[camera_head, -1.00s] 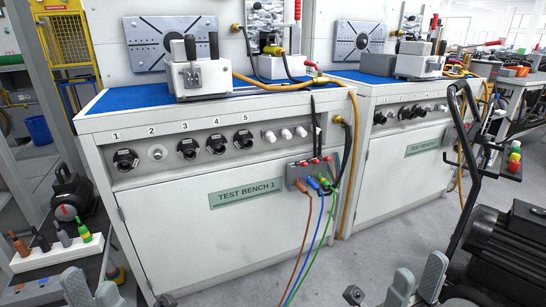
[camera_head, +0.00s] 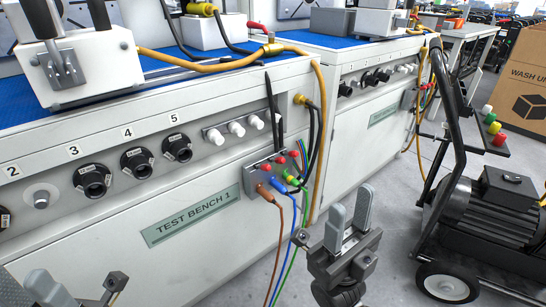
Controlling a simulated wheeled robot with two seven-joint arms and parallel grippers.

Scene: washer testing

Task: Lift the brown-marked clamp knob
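A grey terminal box (camera_head: 252,180) is fixed to the front of test bench 1. Three red knobs (camera_head: 280,161) stand along its top. A brown plug (camera_head: 264,192) with a brown cable is in its left socket, and the red knob above it (camera_head: 266,167) is on the brown side. A brown mark on the knob itself is too small to tell. Blue (camera_head: 276,185) and green (camera_head: 291,179) plugs sit to the right. My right gripper (camera_head: 349,215) is open and empty, right of and below the box. My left gripper (camera_head: 30,287) is at the lower left corner, open and partly cut off.
Brown, blue and green cables (camera_head: 277,245) hang from the box toward the floor, left of my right gripper. A yellow hose (camera_head: 318,130) runs down the bench corner. A black motor cart (camera_head: 500,205) stands on the right. Floor between is clear.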

